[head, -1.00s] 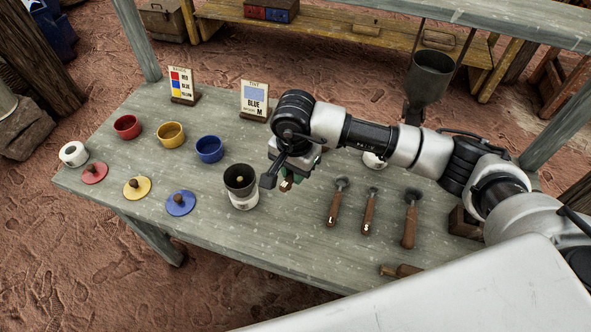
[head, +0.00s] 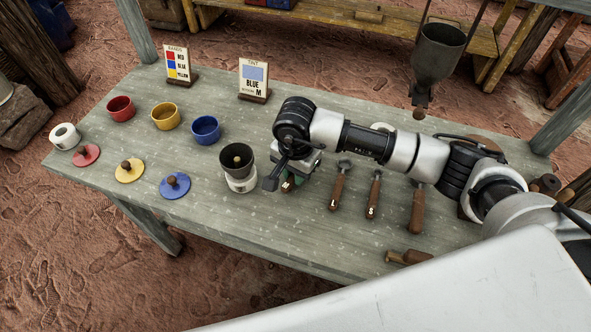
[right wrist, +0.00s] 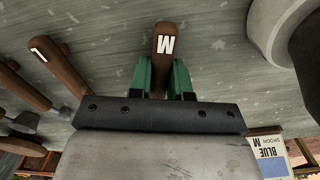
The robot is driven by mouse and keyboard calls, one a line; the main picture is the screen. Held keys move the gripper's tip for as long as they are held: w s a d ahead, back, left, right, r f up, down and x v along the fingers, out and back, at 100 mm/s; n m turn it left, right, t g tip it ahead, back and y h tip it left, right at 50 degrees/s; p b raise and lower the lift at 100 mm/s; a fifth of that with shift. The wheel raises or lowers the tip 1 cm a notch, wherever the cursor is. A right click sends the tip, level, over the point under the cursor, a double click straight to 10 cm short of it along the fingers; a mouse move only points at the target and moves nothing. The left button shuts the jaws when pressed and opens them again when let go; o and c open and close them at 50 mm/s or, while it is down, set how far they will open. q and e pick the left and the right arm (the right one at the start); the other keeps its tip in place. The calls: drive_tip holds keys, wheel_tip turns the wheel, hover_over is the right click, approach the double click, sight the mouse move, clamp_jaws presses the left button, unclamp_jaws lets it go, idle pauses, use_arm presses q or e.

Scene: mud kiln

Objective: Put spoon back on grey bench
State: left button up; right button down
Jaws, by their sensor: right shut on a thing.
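The grey bench (head: 300,240) carries everything here. My right gripper (head: 289,184) is over its middle, between the dark cup on a white base (head: 238,162) and the row of spoons. Its green fingers are shut on the brown handle of the spoon marked M (right wrist: 165,48), seen in the right wrist view. In the head view my wrist hides most of this spoon. I cannot tell whether it touches the bench. The spoon marked L (head: 338,188) and the spoon marked S (head: 373,196) lie to the right. My left gripper is not in view.
Another wooden-handled tool (head: 416,212) lies further right, partly under my arm. Red (head: 121,108), yellow (head: 165,117) and blue (head: 206,130) bowls and matching lids stand left. A BLUE, M sign (head: 254,80) stands behind. A hopper (head: 438,58) hangs at the back. The front middle is clear.

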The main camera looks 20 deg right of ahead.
drive_tip(key=shift+f+b, duration=0.3)
drive_tip(key=shift+b, duration=0.1)
idle(0.7)
drive_tip(key=c, duration=1)
unclamp_jaws()
drive_tip(key=shift+o, duration=0.6)
drive_tip(key=o, duration=0.5)
drive_tip(key=shift+c, duration=0.2)
drive_tip(key=shift+r, duration=0.1)
drive_tip(key=shift+r+p, duration=1.35)
drive_tip(key=shift+r, duration=1.6)
drive_tip(key=shift+s+f, duration=0.1)
